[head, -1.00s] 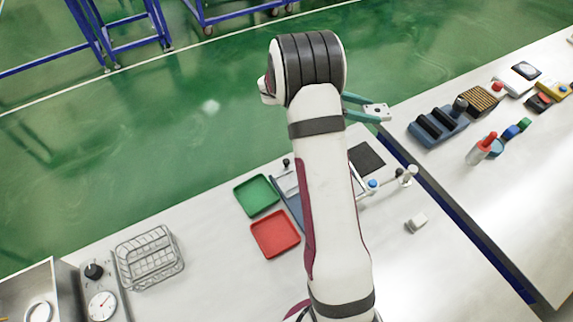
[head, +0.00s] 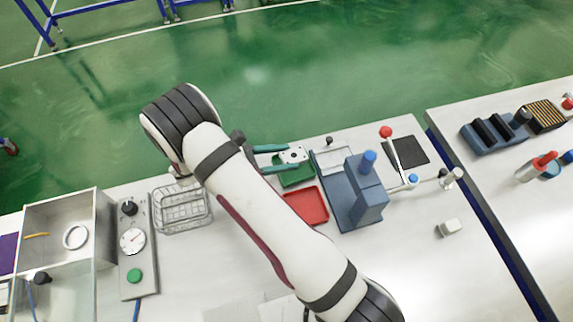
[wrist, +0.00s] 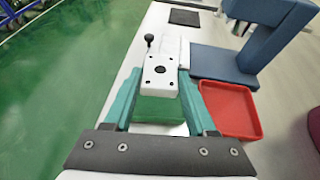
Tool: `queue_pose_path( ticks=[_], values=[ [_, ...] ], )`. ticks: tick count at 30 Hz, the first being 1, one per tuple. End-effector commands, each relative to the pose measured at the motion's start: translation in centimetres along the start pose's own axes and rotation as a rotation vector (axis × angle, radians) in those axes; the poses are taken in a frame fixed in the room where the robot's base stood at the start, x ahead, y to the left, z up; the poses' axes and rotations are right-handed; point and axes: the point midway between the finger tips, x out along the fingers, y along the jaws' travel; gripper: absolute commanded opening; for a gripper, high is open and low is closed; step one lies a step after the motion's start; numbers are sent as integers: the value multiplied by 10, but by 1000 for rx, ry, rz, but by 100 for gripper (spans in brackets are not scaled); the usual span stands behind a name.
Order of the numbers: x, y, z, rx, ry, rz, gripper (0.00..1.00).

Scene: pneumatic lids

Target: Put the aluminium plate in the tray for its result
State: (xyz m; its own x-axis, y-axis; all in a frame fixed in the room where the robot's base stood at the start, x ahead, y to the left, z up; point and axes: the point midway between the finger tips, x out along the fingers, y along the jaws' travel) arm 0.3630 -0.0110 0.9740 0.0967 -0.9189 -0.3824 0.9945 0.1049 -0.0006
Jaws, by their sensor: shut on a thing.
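The aluminium plate is a pale square block with a dark centre hole and small corner holes; it shows in the head view (head: 293,155) and the wrist view (wrist: 160,84). My gripper (head: 284,158) is shut on it, with a teal finger on each side. The plate is held in the air and overlaps the green tray (head: 297,177) in the head view. In the wrist view the green tray (wrist: 160,110) lies below and between the fingers. The red tray (head: 308,206) is beside the green one, and both visible tray floors look empty. The exact height is unclear.
A blue press (head: 368,195) stands right of the trays, with a red-knobbed lever (head: 386,132) behind it. A wire basket (head: 182,207), a gauge panel (head: 132,240) and a clear-walled box (head: 65,225) are to the left.

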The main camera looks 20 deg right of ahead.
Motion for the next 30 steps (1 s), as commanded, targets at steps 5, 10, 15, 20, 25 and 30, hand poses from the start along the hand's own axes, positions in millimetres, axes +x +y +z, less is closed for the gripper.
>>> queue_pose_path(
  ticks=[5, 10, 15, 20, 25, 30],
  values=[
    [15, 0, -35, -2, -1, -1, 0],
    [17, 0, -41, 1, 0, 0, 0],
    [18, 0, -42, 1, 0, 0, 0],
    [18, 0, -43, 0, 1, 0, 69],
    [18, 1, -43, 0, 1, 0, 69],
    [9, 1, -40, 1, 1, 3, 69]
  ],
)
